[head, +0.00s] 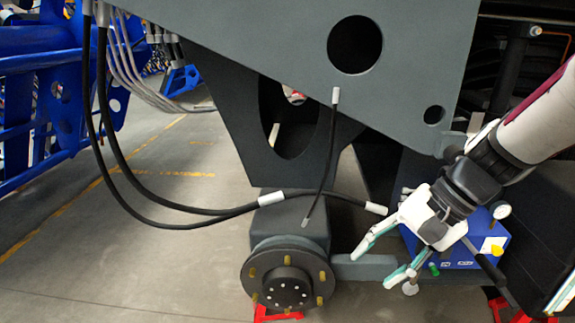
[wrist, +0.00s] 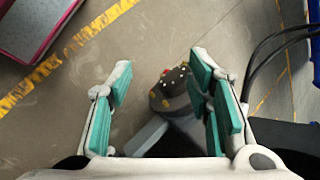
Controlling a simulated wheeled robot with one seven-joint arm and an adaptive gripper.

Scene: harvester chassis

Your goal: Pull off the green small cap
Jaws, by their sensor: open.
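A small green cap (head: 434,269) shows in the head view at the lower left edge of a blue box (head: 462,255), partly close behind my gripper's lower finger. My gripper (head: 370,271) is open and empty, with its teal-padded fingers pointing left and down, in front of the box and to the left of the cap. In the wrist view my gripper (wrist: 160,75) has its fingers wide apart with nothing between them. The green cap does not show in the wrist view.
A wheel hub (head: 288,277) with yellow studs stands left of my gripper; it also shows in the wrist view (wrist: 172,90). A grey beam (head: 362,268) runs behind the fingers. Black hoses (head: 170,215) hang at the left. Open floor lies lower left.

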